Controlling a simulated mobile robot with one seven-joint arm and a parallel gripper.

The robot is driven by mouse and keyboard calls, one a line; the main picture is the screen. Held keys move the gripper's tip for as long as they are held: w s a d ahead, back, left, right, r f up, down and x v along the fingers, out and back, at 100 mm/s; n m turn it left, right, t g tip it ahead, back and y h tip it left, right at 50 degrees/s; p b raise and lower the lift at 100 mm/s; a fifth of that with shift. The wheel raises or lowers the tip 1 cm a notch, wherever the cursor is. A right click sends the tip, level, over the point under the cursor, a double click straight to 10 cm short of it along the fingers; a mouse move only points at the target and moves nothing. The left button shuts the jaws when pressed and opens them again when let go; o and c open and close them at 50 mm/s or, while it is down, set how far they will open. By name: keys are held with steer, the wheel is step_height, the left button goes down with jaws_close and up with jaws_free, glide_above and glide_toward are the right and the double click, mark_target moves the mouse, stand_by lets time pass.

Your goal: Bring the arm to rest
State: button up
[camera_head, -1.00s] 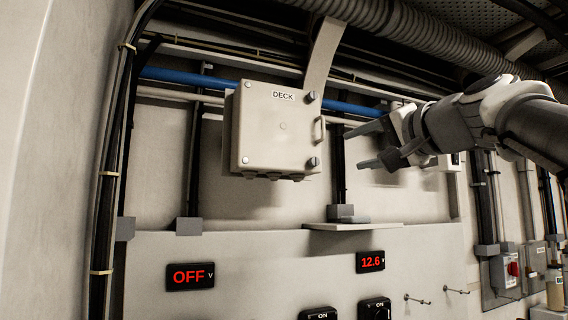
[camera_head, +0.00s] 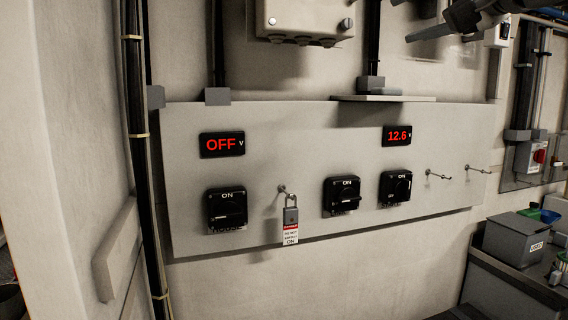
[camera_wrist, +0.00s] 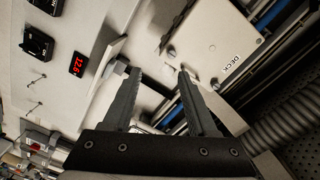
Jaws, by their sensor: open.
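My gripper (camera_wrist: 158,85) is open and empty in the wrist view, its two grey fingers apart and pointing at the wall below the DECK box. In the head view only part of my gripper (camera_head: 432,30) shows at the top right edge. The grey DECK box (camera_head: 304,20) is cut off at the top of the head view. It also shows in the wrist view (camera_wrist: 215,45), with its door shut, beyond the right finger. No contact with the box can be seen.
The panel (camera_head: 300,120) carries an OFF display (camera_head: 222,144), a 12.6 display (camera_head: 396,135), several black switches and a padlock (camera_head: 291,214) with a tag. A small shelf (camera_head: 383,98) juts out under the gripper's side.

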steer(key=s+a+f+n+g+h+p, duration=0.1)
steer(key=s+f, duration=0.5)
steer(key=f, duration=0.7)
steer(key=s+a+f+n+g+h+p, duration=0.2)
steer(key=s+f+g, duration=0.4)
steer(key=f, duration=0.7)
steer(key=s+a+f+n+g+h+p, duration=0.2)
steer(key=s+f+n+g+p, duration=0.1)
steer(key=f, duration=1.1)
steer(key=s+n+g, duration=0.1)
steer(key=s+n, duration=0.1)
steer(key=s, duration=0.1)
steer(key=shift+s+a+n+p, duration=0.15)
steer(key=shift+n+p, duration=0.15)
steer(key=shift+p, duration=0.1)
steer(key=shift+f, duration=0.1)
